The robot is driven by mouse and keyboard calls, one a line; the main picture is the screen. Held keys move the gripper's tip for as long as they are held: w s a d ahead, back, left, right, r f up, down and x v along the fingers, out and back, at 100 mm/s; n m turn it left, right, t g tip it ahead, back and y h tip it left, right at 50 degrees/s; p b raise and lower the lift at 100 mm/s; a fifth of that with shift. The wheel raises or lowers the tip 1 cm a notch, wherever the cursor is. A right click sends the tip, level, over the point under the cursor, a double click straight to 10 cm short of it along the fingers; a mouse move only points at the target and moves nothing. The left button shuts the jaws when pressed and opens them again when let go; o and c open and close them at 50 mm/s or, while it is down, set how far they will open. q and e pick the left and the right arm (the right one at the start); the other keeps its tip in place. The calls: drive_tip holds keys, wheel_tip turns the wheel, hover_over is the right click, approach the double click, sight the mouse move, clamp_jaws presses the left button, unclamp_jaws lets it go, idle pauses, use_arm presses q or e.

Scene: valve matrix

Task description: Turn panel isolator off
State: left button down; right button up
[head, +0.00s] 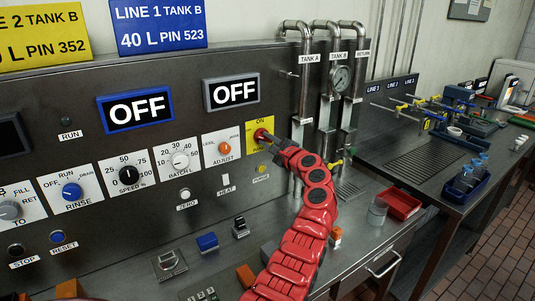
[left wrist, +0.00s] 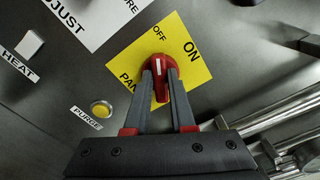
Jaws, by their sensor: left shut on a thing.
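The panel isolator is a red knob (left wrist: 160,68) on a yellow plate (left wrist: 195,72) marked ON, OFF and a partly hidden PANEL. My left gripper (left wrist: 160,85) is shut on the knob, one finger on each side of its grip. In the left wrist view the grip and its white mark run roughly up and down, lined up with OFF, while ON lies to the upper right. In the head view the yellow plate (head: 253,127) is right of the ADJUST dial, and my left gripper (head: 268,136) largely covers the knob. My right gripper is not in view.
The ADJUST dial (head: 225,148), the PURGE button (head: 262,169) and the HEAT switch (head: 226,180) are close by on the panel. Steel pipes (head: 304,100) stand just right of the plate. A red tray (head: 403,205) and a clear cup (head: 377,212) are on the bench.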

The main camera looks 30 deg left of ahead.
use_arm(q)
drive_tip(key=shift+f+n+b, duration=0.15)
drive_tip(key=shift+n+b, duration=1.35)
drive_tip(key=shift+b, duration=0.6)
drive_tip(key=shift+f+n+b, duration=0.1)
drive_tip(key=shift+n+b, duration=1.4)
drive_tip(key=shift+b, duration=0.6)
drive_tip(key=c, duration=0.8)
unclamp_jaws()
drive_tip(key=shift+o, duration=0.2)
drive_tip(key=b+v, duration=0.1)
drive_tip(key=v, duration=1.6)
drive_tip(key=shift+d+b, duration=0.2)
drive_tip(key=shift+b, duration=0.15)
